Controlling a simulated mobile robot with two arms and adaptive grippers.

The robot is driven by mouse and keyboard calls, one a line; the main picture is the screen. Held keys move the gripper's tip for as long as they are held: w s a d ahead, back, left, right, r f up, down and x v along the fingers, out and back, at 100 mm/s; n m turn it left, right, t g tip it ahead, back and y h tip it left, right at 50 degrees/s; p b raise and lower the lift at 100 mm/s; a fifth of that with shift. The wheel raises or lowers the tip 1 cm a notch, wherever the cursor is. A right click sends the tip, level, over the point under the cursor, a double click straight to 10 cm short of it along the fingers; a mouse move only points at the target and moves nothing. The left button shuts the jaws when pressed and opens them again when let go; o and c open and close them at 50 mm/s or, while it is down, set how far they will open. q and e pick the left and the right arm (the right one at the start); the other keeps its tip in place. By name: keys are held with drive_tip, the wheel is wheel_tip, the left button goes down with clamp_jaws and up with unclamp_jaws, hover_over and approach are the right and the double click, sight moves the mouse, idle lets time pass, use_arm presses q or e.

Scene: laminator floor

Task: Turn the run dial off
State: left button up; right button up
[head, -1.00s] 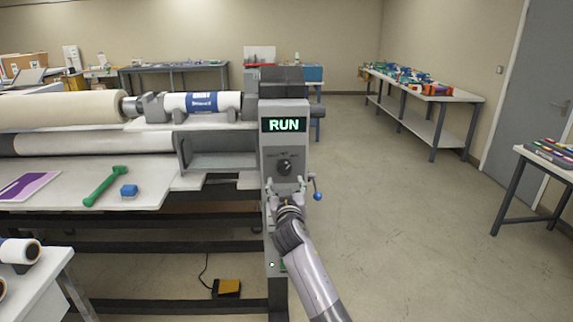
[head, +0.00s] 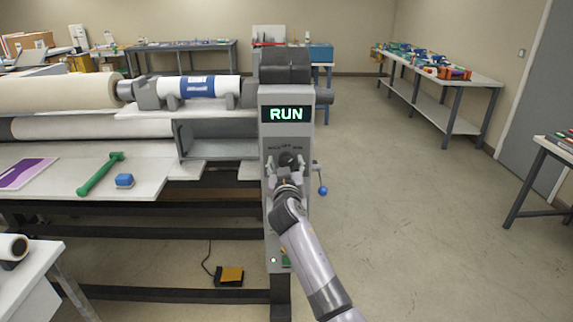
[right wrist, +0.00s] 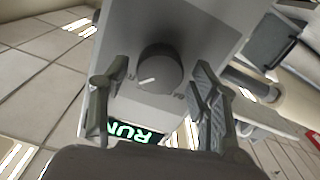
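The run dial (head: 287,158) is a dark round knob on the grey control post of the laminator (head: 265,180), under a display (head: 286,114) that reads RUN in green. In the right wrist view the dial (right wrist: 159,72) shows whole, with a white pointer mark on its face. My right gripper (head: 286,168) is in front of the dial and partly covers it in the head view. In the right wrist view my right gripper (right wrist: 158,92) is open, with one finger on either side of the dial and a gap to it. My left gripper is not in view.
A blue-knobbed lever (head: 322,189) sticks out at the post's right side. A yellow foot pedal (head: 230,276) is on the floor.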

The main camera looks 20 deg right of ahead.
drive_tip(key=shift+d, duration=0.1)
drive_tip(key=c, duration=1)
drive_tip(key=n, duration=0.4)
drive_tip(key=shift+w+n, duration=0.1)
drive_tip(key=shift+n, duration=0.2)
drive_tip(key=n, duration=0.4)
drive_tip(key=shift+p, duration=0.35)
drive_tip(key=shift+f, duration=0.1)
drive_tip(key=o, duration=1.1)
drive_tip(key=shift+o, duration=0.2)
